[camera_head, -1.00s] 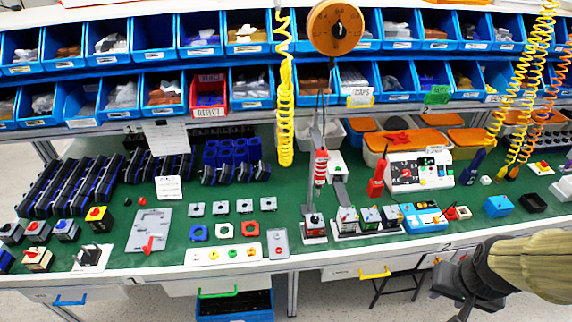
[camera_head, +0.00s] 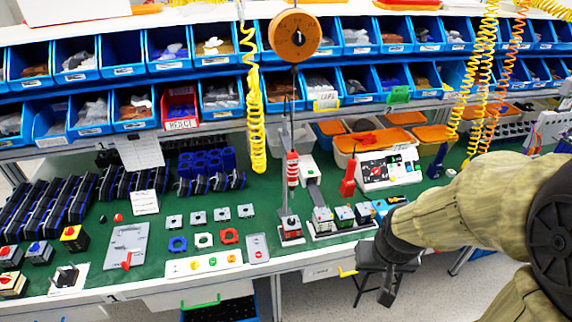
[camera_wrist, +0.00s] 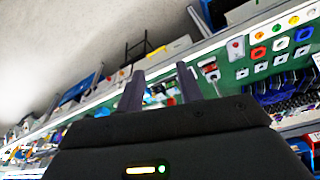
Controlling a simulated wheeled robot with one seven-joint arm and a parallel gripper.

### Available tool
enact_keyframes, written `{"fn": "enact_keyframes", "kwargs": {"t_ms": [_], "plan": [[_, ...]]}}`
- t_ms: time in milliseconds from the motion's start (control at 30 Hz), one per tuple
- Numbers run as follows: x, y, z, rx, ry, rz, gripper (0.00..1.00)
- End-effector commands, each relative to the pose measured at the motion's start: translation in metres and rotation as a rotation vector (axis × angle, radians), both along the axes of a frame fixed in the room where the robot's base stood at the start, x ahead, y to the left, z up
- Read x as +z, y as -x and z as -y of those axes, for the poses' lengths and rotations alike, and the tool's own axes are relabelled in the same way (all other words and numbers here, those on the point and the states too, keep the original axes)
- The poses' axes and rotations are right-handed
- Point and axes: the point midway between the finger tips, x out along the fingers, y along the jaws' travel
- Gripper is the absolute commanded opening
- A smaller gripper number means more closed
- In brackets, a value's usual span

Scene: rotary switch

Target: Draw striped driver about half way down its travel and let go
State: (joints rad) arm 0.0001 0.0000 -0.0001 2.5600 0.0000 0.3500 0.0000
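The striped driver (camera_head: 292,168), with a red and white banded body, hangs upright above the bench under a round orange balancer (camera_head: 295,36). Its lower shaft ends near a small red and white fixture (camera_head: 291,229). My gripper (camera_head: 386,296) is in front of the bench edge, to the right of and lower than the driver in the picture, and apart from it. In the wrist view, the two dark fingers of my gripper (camera_wrist: 160,88) stand apart with nothing seen held between them. I cannot clearly make out the driver in that view.
Small switch assemblies (camera_head: 343,216) stand on the green bench close by. Blue bins (camera_head: 220,95) line the back. The floor in front is open.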

Motion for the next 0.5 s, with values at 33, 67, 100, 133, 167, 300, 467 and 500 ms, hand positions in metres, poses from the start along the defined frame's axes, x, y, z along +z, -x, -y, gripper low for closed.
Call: {"fn": "enact_keyframes", "kwargs": {"t_ms": [33,67,100,133,167,300,467,500], "plan": [[0.000,0.000,0.000,0.000,0.000,0.000,0.36],[0.000,0.000,0.000,0.000,0.000,0.000,0.42],[0.000,-0.001,0.000,0.001,0.000,0.002,0.50],[-0.001,-0.002,0.000,0.002,0.000,0.006,0.54],[-0.003,-0.003,0.000,0.005,0.001,0.012,0.54],[-0.015,-0.024,-0.004,0.035,0.007,0.085,0.54],[-0.036,-0.073,-0.019,0.113,0.009,0.266,0.54],[-0.041,-0.087,-0.025,0.135,0.005,0.323,0.54]]}}
